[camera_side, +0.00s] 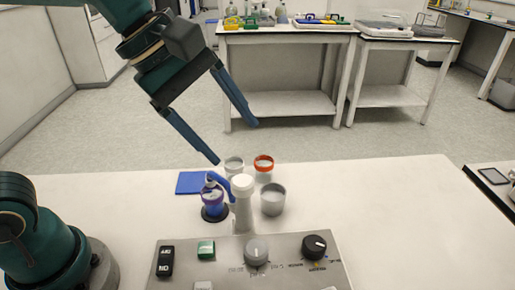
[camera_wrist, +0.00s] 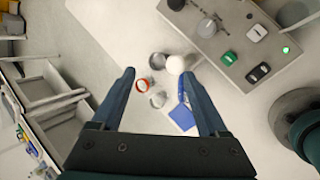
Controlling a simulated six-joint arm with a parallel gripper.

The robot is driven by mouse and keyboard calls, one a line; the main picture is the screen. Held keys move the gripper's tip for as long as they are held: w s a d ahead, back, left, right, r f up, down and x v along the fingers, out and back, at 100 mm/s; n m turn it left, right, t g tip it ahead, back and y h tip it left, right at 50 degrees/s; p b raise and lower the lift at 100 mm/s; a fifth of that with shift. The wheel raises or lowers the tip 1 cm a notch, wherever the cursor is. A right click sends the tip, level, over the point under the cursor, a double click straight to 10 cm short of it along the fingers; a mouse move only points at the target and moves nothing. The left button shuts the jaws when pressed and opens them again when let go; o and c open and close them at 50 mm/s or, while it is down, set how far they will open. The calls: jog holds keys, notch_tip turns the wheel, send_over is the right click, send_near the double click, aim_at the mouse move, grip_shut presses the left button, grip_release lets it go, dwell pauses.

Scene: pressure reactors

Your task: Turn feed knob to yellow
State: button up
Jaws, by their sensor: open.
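A grey control panel (camera_side: 225,275) lies at the front of the white table and carries two knobs. The grey knob (camera_side: 256,250) is in its middle. The black knob (camera_side: 314,246) with a white pointer line is to its right, with small coloured marks by its base. Labels are too small to read, so I cannot tell which is the feed knob. The wrist view shows the panel at top right, with the grey knob (camera_wrist: 207,28) and part of the black knob (camera_wrist: 176,4). My gripper (camera_side: 237,143) is open and empty, high above the table behind the panel.
A white-topped column (camera_side: 242,205) stands behind the panel, beside a blue-armed vessel (camera_side: 213,200). Grey cups (camera_side: 273,199), an orange-rimmed cup (camera_side: 264,164) and a blue mat (camera_side: 193,182) are near. A green button (camera_side: 206,249) and black switch (camera_side: 165,260) sit on the panel. The table's right side is clear.

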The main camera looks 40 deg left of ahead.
jog(key=w+d+f+n+g+h, duration=0.1)
jog(key=w+d+f+n, duration=0.15)
jog(key=d, duration=0.25)
jog(key=n+g, duration=0.1)
jog(key=g, duration=0.2)
send_near(313, 242)
jog(key=x, duration=0.7)
jog(key=shift+d+f, duration=0.15)
jog(key=shift+f, duration=0.2)
jog(key=shift+w+d+f, duration=0.1)
jog(key=shift+d+f, duration=0.1)
jog(key=shift+f, duration=0.2)
jog(key=shift+c, duration=0.4)
grip_shut()
